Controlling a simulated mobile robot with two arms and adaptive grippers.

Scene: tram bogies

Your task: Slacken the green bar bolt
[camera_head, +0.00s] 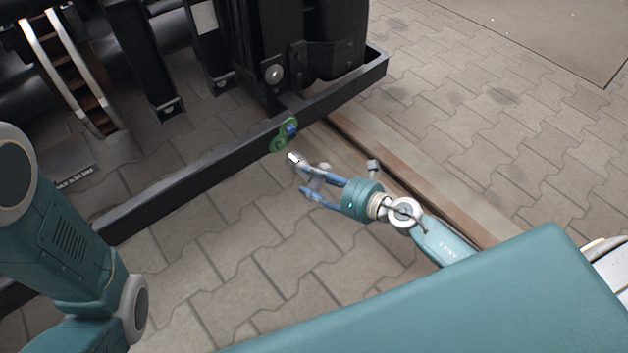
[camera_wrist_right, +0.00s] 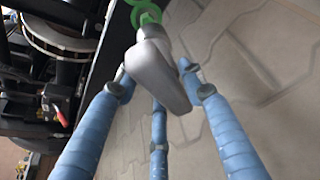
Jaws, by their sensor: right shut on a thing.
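A green fitting (camera_head: 284,137) sits on the side of the black bar (camera_head: 215,170). A small blue bolt head (camera_head: 291,129) shows at its upper end. In the right wrist view, the green ring of the fitting (camera_wrist_right: 146,10) is at the top, just beyond the tool. My right gripper (camera_head: 312,179) is shut on a grey metal tool (camera_wrist_right: 158,72). In the head view, the tool's bright end (camera_head: 294,158) is just below the fitting; contact cannot be told. My left arm shows at the left edge, but its gripper is out of view.
The black bogie frame (camera_head: 330,90) fills the upper left, with hanging brackets and a curved ladder-like part (camera_head: 65,70). A brown rail (camera_head: 420,190) runs along the floor beneath my right arm. Paved floor (camera_head: 490,110) is clear at the right.

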